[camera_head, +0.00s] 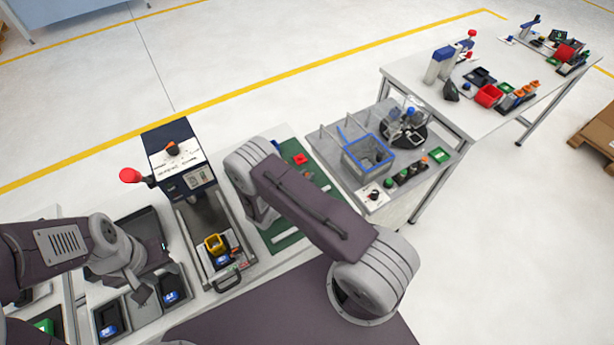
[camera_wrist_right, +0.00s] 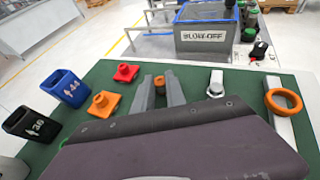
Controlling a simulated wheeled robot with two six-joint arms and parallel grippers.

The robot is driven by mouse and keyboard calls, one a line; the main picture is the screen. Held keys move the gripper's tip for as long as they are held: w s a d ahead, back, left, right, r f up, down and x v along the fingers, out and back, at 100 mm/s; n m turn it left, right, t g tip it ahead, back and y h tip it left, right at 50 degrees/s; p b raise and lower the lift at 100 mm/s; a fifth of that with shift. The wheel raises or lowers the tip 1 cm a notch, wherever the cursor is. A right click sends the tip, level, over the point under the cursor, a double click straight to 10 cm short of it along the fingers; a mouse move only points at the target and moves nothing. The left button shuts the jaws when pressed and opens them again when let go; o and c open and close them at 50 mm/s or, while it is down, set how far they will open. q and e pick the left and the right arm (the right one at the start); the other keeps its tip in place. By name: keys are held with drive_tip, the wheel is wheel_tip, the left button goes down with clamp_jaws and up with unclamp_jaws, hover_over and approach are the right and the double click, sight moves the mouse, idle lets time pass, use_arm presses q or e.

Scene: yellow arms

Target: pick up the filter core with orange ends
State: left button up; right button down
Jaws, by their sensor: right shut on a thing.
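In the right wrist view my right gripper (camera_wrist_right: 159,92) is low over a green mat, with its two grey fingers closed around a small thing. The orange end of the filter core (camera_wrist_right: 159,80) shows between the fingertips; the rest of it is hidden by the fingers and wrist. In the head view my right arm hides this gripper and the core. My left gripper (camera_head: 138,290) hangs over the dark trays at the lower left; I cannot tell how far its fingers are apart.
The green mat (camera_wrist_right: 105,75) also holds a red part (camera_wrist_right: 126,73), an orange part (camera_wrist_right: 103,104), blue and black bins, and an orange ring (camera_wrist_right: 283,102). A grey blow-off box (camera_wrist_right: 206,34) stands beyond. A press machine (camera_head: 180,160) stands left of my right arm.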

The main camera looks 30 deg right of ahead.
drive_tip(key=shift+r, duration=0.1)
drive_tip(key=shift+r, duration=0.35)
wheel_tip(320, 180, up, 3)
drive_tip(key=shift+w+f+b, duration=0.1)
drive_tip(key=shift+f+b, duration=0.1)
drive_tip(key=shift+b, duration=0.15)
drive_tip(key=s+d+r+b, duration=0.1)
drive_tip(key=s+d+r, duration=0.2)
drive_tip(key=s+r, duration=0.4)
drive_tip(key=s, duration=0.4)
drive_tip(key=shift+s+d+r, duration=0.2)
drive_tip(key=shift+d, duration=0.2)
